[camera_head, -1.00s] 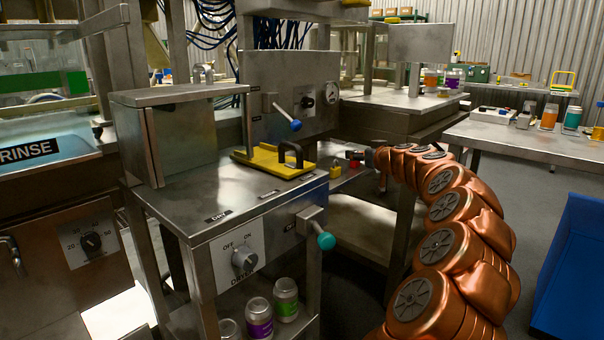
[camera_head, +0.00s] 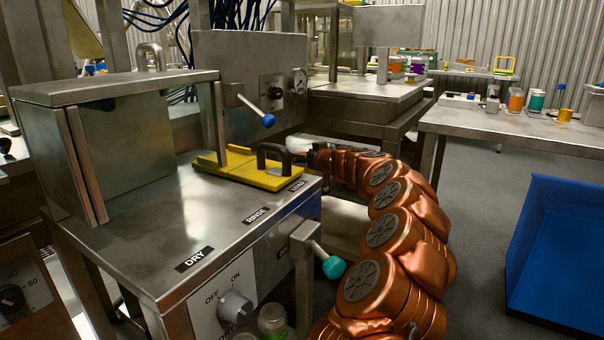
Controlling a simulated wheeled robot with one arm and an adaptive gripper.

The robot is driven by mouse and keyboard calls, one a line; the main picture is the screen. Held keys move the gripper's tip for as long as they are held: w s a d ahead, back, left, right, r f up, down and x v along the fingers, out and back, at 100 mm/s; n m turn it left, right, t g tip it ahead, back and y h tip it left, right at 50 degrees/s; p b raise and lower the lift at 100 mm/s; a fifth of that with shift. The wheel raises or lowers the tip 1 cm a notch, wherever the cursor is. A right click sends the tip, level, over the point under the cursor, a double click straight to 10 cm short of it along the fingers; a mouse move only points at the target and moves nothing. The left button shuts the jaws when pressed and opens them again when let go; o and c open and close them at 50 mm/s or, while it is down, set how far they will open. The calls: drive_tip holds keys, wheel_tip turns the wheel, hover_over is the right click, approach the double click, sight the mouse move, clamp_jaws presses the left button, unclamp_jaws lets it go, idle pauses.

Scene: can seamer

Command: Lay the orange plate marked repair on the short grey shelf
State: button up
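I cannot make out an orange plate marked repair in this view, and no shelf can be told for sure as the short grey one. My gripper (camera_head: 305,152) is at the far end of my copper arm, small and dark, at the right edge of the steel bench top. It is close to the black handle (camera_head: 274,153) of a yellow plate (camera_head: 242,169), but I cannot tell whether they touch. A whitish shape (camera_head: 299,144) shows just behind the gripper. Its fingers are too small and covered to read.
The steel bench (camera_head: 190,225) bears a metal box (camera_head: 115,140) at left. A blue-knobbed lever (camera_head: 266,120) and a teal-knobbed lever (camera_head: 333,266) stick out. A blue bin (camera_head: 560,250) stands on the right. A back table (camera_head: 500,126) holds several jars. Grey floor between is free.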

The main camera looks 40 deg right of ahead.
wheel_tip(320, 180, down, 4)
drive_tip(key=shift+f+b, duration=0.1)
drive_tip(key=shift+b, duration=0.65)
drive_tip(key=o, duration=1)
drive_tip(key=shift+s, duration=0.15)
drive_tip(key=shift+p+v, duration=1.25)
drive_tip(key=shift+v, duration=4.7)
